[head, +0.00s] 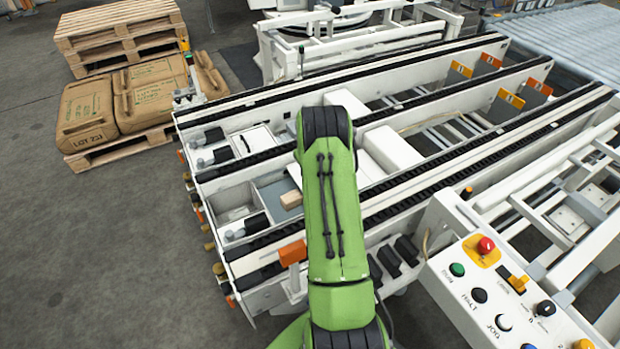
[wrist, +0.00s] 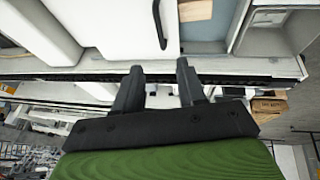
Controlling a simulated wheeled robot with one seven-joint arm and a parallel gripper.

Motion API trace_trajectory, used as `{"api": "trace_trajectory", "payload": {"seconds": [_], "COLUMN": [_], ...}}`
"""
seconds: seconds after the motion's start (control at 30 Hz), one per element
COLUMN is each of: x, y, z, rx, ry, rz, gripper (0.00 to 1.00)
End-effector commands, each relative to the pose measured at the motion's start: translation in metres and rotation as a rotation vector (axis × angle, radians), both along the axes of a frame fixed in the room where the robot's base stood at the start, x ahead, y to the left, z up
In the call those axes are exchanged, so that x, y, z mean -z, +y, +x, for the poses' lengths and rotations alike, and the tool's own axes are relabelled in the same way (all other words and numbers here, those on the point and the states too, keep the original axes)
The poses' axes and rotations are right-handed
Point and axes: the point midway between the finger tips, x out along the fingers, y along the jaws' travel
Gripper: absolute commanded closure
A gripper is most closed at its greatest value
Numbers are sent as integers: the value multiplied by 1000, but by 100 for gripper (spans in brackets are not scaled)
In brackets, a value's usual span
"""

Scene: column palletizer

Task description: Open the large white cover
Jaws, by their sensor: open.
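In the wrist view, a large flat white cover (wrist: 112,28) with a curved black handle (wrist: 160,24) fills the top middle. It appears closed. My gripper (wrist: 160,67) is open, with two black fingers apart and nothing between them. The fingertips show below the handle in the picture, over a black-chained rail, and do not touch the handle. In the head view, my green arm hides the gripper and most or all of this cover.
A grey-blue bin with a brown block (head: 291,200) lies left of my arm. White rounded housings (head: 390,150) lie to its right. Long chain rails (head: 480,148) flank the bay. A control panel (head: 500,300) stands front right. Sacks (head: 150,92) on a pallet stand left; floor there is clear.

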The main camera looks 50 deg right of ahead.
Motion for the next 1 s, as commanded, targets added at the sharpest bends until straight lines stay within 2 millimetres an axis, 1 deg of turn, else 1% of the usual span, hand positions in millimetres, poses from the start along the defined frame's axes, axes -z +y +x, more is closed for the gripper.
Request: {"api": "trace_trajectory", "payload": {"seconds": [0.17, 0.5, 0.67, 0.8, 1.0], "x": [21, 101, 132, 146, 149], "y": [-7, -30, -40, -45, -47], "z": [3, 29, 40, 45, 48], "rx": [1, 1, 3, 3, 2], "ry": [1, 2, 2, 2, 2], "rz": [0, 1, 0, 0, 0], "gripper": [60, 60, 60, 60, 60]}}
